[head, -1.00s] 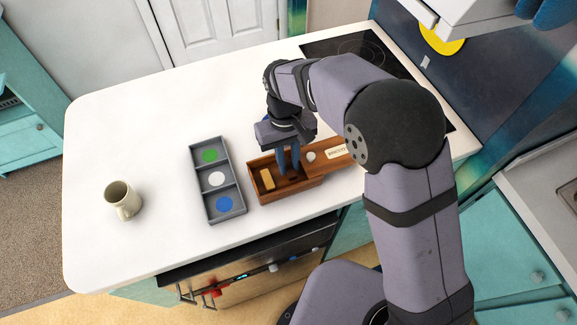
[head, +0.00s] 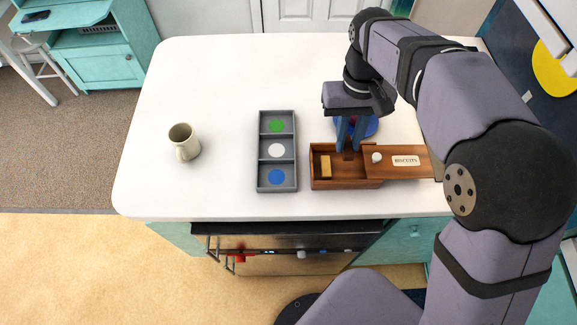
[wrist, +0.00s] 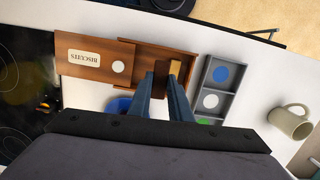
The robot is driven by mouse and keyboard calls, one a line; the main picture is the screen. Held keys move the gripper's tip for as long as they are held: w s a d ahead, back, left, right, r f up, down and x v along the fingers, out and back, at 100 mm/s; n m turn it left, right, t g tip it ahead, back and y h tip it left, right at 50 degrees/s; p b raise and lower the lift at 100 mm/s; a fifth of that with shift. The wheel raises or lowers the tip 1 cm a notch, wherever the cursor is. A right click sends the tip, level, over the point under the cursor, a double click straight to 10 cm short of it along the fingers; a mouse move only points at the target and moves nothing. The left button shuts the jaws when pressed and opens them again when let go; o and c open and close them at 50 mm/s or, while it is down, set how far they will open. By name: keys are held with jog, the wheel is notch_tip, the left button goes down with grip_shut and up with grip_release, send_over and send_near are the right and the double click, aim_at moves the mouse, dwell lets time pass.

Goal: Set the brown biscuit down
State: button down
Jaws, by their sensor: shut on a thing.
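My gripper (head: 348,145) points down over the open part of the wooden biscuit box (head: 345,184). Its blue fingers are shut on a small dark brown biscuit (head: 348,156). In the wrist view the brown biscuit (wrist: 161,72) shows between the fingertips (wrist: 159,82). The biscuit appears over the back part of the opening; its exact height above the box floor is hard to tell. A tan biscuit (head: 325,166) stays at the left inside the box and also shows in the wrist view (wrist: 177,80).
The box's lid (head: 390,171), with a white knob and label, is slid right. A grey tray (head: 277,136) with green, white and blue discs in three compartments is left of the box. A beige mug (head: 184,142) stands farther left. A blue bowl (head: 371,127) is behind my gripper.

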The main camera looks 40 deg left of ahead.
aim_at(277, 178)
jog(key=s+a, duration=1)
jog(key=s, duration=0.2)
jog(key=shift+s+m, duration=0.25)
jog(key=shift+m, duration=0.05)
jog(key=shift+f+p, duration=1.6)
jog(key=shift+f, duration=3.4)
jog(key=shift+f, duration=0.2)
jog(key=c, duration=1.6)
grip_release()
jog(key=shift+c, duration=0.2)
